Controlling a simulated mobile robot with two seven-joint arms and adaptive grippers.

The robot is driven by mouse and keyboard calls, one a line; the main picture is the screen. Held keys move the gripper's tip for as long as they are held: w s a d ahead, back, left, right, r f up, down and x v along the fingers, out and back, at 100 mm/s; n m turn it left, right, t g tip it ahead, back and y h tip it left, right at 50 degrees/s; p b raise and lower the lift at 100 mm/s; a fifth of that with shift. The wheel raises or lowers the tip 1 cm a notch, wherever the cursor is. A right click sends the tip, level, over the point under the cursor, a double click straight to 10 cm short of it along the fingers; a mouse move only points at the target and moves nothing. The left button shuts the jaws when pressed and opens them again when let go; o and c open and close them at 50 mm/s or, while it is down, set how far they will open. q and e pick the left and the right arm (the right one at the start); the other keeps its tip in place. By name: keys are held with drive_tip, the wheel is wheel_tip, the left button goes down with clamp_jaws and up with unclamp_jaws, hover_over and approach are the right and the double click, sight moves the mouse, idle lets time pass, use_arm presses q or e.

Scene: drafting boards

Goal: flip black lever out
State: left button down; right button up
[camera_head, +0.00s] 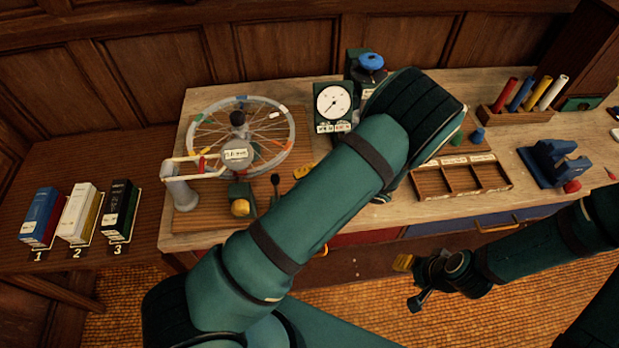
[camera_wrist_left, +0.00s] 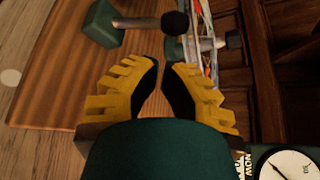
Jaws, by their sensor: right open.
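A small lever with a black knob (camera_head: 276,180) stands upright on the wooden base of the wheel rig on the bench. In the left wrist view, a black-knobbed lever (camera_wrist_left: 175,22) sticks out of a green block (camera_wrist_left: 104,24), above and apart from my fingertips. My left gripper (camera_wrist_left: 162,66) has yellow fingers with tips close together and nothing visible between them; how far it is open is unclear. In the head view a yellow finger (camera_head: 303,171) shows right of the lever; my arm hides the rest. My right gripper (camera_head: 410,282) is open and empty in front of the bench.
The spoked wheel (camera_head: 275,130) has a black-topped hub (camera_head: 238,118) behind the lever. A yellow knob (camera_head: 240,207) sits to its left. A dial gauge (camera_head: 333,101) stands behind my left arm. A compartment tray (camera_head: 490,185) lies to the right.

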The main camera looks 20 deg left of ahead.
sight(276, 189)
use_arm(q)
drive_tip(key=shift+x, duration=2.75)
drive_tip(key=shift+d, duration=0.1)
drive_tip(key=shift+s+r+n+t+y+b, duration=0.2)
drive_tip(key=shift+n+t+y+b, duration=0.1)
drive_tip(key=shift+n+b, duration=0.2)
drive_tip(key=shift+s+d+r+n+y+b, duration=0.2)
drive_tip(key=shift+n+y+b, duration=0.15)
drive_tip(key=shift+b, duration=0.25)
drive_tip(key=n+b, duration=0.1)
drive_tip(key=s+n+y+b, duration=0.1)
drive_tip(key=b, duration=0.1)
drive_tip(key=shift+s+d+r+n+t+y, duration=0.15)
drive_tip(key=shift+d+r+n+t+y, duration=0.15)
drive_tip(key=shift+d, duration=0.1)
drive_tip(key=shift+s+d+r+n+y+b, duration=0.2)
drive_tip(key=shift+s+n+y+b, duration=0.15)
drive_tip(key=shift+n+b, duration=0.25)
drive_tip(key=shift+s+d+r+n+y, duration=0.2)
drive_tip(key=shift+s+n+y, duration=0.1)
drive_tip(key=shift+n, duration=0.35)
drive_tip(key=shift+s+d+b, duration=0.15)
drive_tip(key=shift+s+b, duration=0.15)
